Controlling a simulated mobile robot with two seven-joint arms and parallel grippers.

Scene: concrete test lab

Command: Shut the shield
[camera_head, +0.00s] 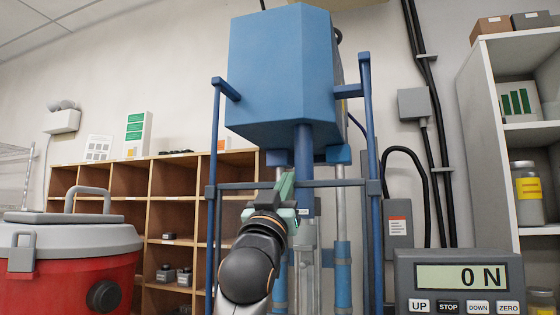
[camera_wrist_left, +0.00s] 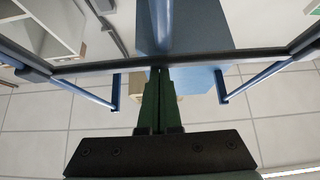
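The shield shows in the head view as a frame with blue uprights and a dark crossbar (camera_head: 340,183) in front of the blue testing machine (camera_head: 280,70). Any clear pane in it is hard to make out. The crossbar also spans the left wrist view (camera_wrist_left: 110,66). My left gripper (camera_head: 286,180) is in front of the machine, at the middle of the crossbar. In the left wrist view its green fingers (camera_wrist_left: 159,72) are together, with their tips at the bar. I cannot tell whether they touch it. My right gripper is in neither view.
A red and grey drum (camera_head: 65,260) stands at the left, before wooden pigeonhole shelves (camera_head: 150,165). A control box (camera_head: 460,280) reading "0 N" is at the lower right. A white shelf (camera_head: 490,130) stands beyond it. The left wrist view shows pale floor tiles (camera_wrist_left: 40,125).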

